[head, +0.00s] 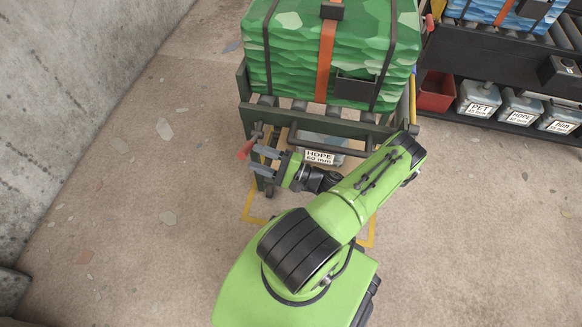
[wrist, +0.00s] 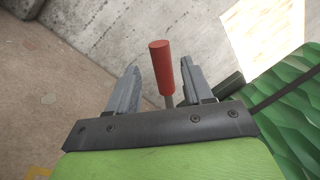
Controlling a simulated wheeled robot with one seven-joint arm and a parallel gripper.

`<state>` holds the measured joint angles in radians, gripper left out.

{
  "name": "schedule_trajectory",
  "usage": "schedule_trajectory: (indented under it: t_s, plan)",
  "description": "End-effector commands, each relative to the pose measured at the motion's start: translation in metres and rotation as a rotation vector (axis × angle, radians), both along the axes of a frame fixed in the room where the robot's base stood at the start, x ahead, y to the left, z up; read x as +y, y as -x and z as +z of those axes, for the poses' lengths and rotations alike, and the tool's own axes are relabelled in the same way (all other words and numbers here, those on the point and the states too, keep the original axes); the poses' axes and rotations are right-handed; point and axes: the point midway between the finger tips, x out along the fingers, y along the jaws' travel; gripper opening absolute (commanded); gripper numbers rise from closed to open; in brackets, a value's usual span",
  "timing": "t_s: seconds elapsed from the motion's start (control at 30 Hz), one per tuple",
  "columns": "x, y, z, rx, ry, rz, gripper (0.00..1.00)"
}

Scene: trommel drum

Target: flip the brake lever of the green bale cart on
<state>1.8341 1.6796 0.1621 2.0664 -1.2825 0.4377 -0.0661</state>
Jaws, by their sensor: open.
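The green bale cart (head: 250,118) stands at the top middle of the head view, with a green bale (head: 290,45) strapped on its rollers. Its brake lever shows a red handle (head: 245,150) at the cart's near left corner, tilted out to the left. In the wrist view the red handle (wrist: 162,66) rises on a grey stem, seen in the gap between my two fingers. My gripper (head: 258,160) is open and empty, with its fingers close to the lever. I cannot tell whether either finger touches the stem. The lever's base is hidden behind my gripper.
A grey bin labelled HDPE (head: 322,150) sits low in the cart, partly behind my arm. A concrete wall (head: 70,90) runs along the left. A dark rack (head: 500,65) with a red bin (head: 436,92) and several grey bins stands right. The floor left of the cart is mostly clear.

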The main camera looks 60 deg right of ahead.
Motion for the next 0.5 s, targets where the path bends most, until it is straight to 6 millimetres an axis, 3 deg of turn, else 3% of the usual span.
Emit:
schedule_trajectory:
  t_s: [0.1, 0.3, 0.5]
  plan:
    - [-0.009, 0.034, -0.006, 0.003, 0.002, -0.006, 0.51]
    - [-0.021, 0.082, -0.015, 0.004, 0.003, -0.004, 0.51]
    - [-0.026, 0.102, -0.019, 0.001, 0.0, 0.0, 0.51]
